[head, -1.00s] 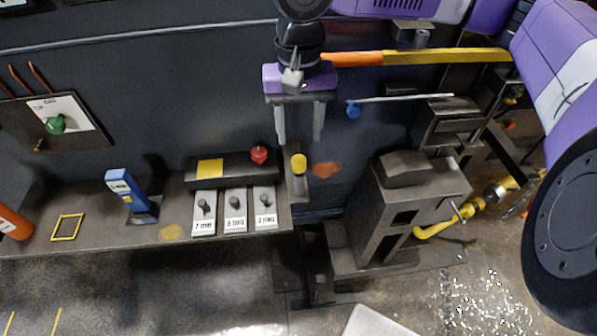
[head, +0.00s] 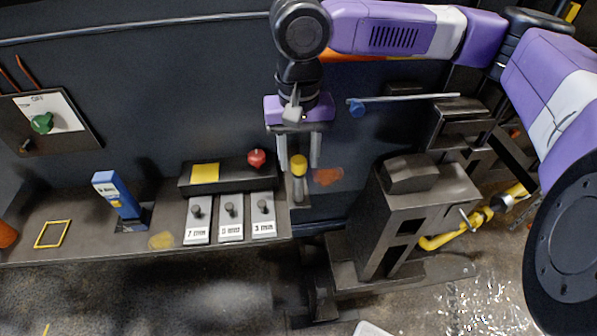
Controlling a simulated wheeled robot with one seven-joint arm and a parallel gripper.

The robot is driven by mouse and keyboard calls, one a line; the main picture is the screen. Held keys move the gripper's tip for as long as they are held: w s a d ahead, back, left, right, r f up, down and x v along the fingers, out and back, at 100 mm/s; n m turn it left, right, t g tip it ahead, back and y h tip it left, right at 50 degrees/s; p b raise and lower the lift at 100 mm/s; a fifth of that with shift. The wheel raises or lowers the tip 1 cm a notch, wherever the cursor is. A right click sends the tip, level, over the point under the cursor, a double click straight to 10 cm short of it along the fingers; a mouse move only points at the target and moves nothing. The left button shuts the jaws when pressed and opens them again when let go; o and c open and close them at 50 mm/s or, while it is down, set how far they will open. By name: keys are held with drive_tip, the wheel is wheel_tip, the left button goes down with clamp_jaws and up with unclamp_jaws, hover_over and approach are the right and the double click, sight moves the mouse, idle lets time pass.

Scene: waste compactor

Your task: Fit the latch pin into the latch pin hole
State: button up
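A grey upright pin with a yellow cap (head: 299,165) stands at the right end of the shelf; it looks like the latch pin. Its lower end meets a dark bracket, and I cannot tell whether it sits in a hole. My gripper (head: 299,166) points down over it, with two grey fingers spread apart. In this view the yellow cap shows between the fingertips, with a gap on each side. Contact and exact depth cannot be told. No latch pin hole can be made out clearly.
The shelf (head: 90,252) holds several grey blocks with knobs (head: 230,217), a dark box with a red button (head: 256,158), and a blue device (head: 118,195). A dark machine housing (head: 408,205) stands close right of the pin.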

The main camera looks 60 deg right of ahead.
clamp_jaws()
drive_tip(key=shift+r+p, duration=4)
drive_tip(key=shift+r, duration=1.25)
